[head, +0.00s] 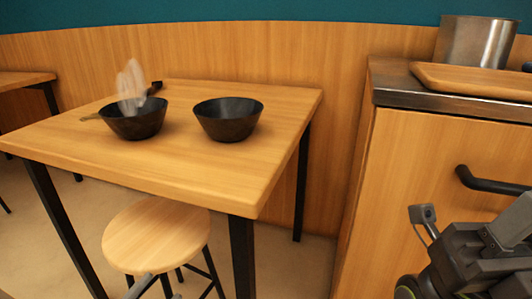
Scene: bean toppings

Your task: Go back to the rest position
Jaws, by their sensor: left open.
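Two grey tips of my left gripper (158,292) show at the bottom edge, in front of the stool. They are apart with nothing seen between them, and the rest of that gripper is out of the frame. Part of my right arm shows at the lower right, in front of the cabinet, and its fingertips are not seen. A dark bowl (138,124) stands on the wooden table (190,166), with a pale, blurred, see-through thing (131,85) rising from it. A second dark bowl (229,121) stands to its right. The contents of both are hard to make out.
A round wooden stool (157,234) stands at the table's front edge. A wooden cabinet (400,160) with a black handle (490,184) is at right, bearing a metal pot (475,42) and a wooden board (470,80). The table's front and right parts are clear.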

